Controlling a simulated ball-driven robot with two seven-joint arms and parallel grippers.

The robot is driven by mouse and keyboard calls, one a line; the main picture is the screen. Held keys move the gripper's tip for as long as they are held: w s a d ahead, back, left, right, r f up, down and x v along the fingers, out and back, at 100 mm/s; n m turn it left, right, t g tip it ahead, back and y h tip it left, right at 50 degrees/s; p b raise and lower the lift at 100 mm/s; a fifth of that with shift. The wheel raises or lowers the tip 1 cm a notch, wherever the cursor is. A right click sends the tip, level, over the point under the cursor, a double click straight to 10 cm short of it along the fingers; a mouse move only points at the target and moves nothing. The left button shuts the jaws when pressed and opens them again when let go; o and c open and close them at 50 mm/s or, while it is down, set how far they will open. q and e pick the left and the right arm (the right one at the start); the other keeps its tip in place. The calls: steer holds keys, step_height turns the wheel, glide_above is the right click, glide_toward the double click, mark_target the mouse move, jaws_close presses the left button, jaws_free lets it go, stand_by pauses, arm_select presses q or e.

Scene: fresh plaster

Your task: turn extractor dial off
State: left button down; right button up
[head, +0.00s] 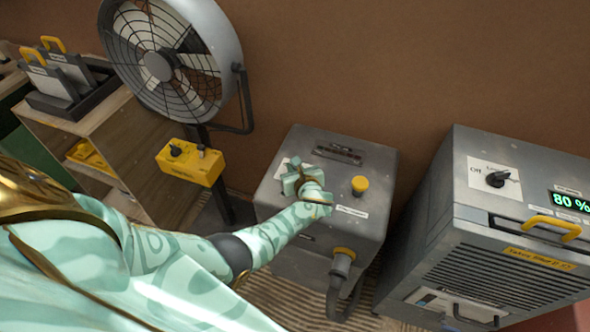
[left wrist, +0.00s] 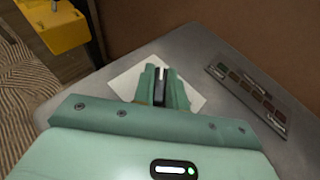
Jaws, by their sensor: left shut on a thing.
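The extractor looks to be the grey metal box (head: 375,192) in the middle of the head view. My left gripper (head: 297,180) is over the left part of its top, on a white label plate. In the left wrist view, my left gripper (left wrist: 163,88) is shut on a dark dial (left wrist: 160,86) with a light mark, set on the white plate (left wrist: 124,82). The fingers cover most of the dial, and its printed positions cannot be read. In the head view the dial is hidden by the gripper. My right gripper is not in view.
A yellow button (head: 360,185) and a hose fitting (head: 343,256) are on the grey box. A large fan (head: 160,65) with a yellow control box (head: 190,163) stands left. A dehumidifier-like unit (head: 500,240) with its own dial (head: 497,178) and an 80 % display stands right.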

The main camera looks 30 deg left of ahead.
arm_select(q)
steer(key=shift+n+g+y+b, duration=0.4)
steer(key=shift+n+g, duration=0.1)
stand_by(0.3)
steer(key=c, duration=1.4)
jaws_free()
steer(key=shift+c, duration=0.2)
